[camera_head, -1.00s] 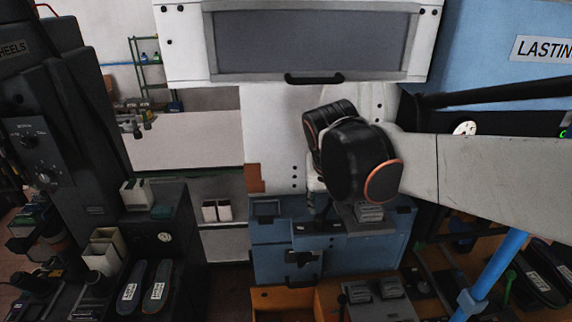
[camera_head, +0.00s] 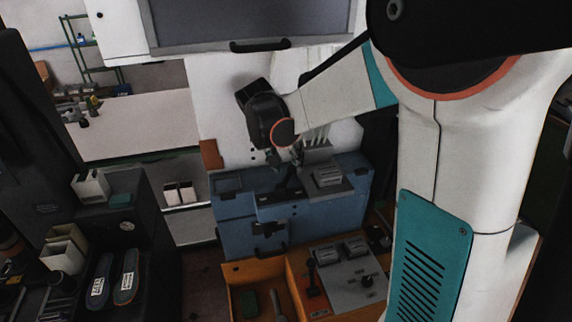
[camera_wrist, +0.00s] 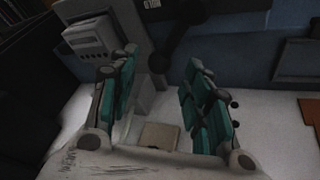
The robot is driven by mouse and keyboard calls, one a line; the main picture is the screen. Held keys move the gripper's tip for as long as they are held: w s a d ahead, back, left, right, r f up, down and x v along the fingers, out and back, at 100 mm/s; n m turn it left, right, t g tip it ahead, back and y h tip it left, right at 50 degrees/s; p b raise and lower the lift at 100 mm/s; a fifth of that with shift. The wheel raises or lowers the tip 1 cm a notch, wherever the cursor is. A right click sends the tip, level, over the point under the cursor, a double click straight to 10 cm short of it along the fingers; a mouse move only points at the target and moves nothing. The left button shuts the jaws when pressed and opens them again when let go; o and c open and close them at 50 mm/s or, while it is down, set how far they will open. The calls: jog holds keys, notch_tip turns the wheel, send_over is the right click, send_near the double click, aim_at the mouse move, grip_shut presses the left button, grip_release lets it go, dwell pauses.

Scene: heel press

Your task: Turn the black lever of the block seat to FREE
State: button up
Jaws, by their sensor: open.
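The block seat, a grey plate with a ribbed grey block (camera_head: 328,177), sits on the blue machine bench in the head view. The block also shows at the upper left of the wrist view (camera_wrist: 90,38). The black lever (camera_wrist: 178,38) runs down from the top of the wrist view to a round knob, beside a "HOLD" label (camera_wrist: 155,4). My gripper (camera_wrist: 162,75) is open, its teal-padded fingers on either side of the knob's end in the picture. Contact cannot be told. In the head view my gripper (camera_head: 287,163) is small and dark above the bench, its fingertips unclear.
A control panel (camera_head: 345,285) with another black-handled lever (camera_head: 312,272) stands below in front, next to an orange bin (camera_head: 240,275). Dark shelves with insoles (camera_head: 125,275) are at left. The white machine housing (camera_head: 215,110) rises behind my gripper.

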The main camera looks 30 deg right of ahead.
aim_at(291, 167)
jog(key=shift+x, duration=1.75)
grip_shut()
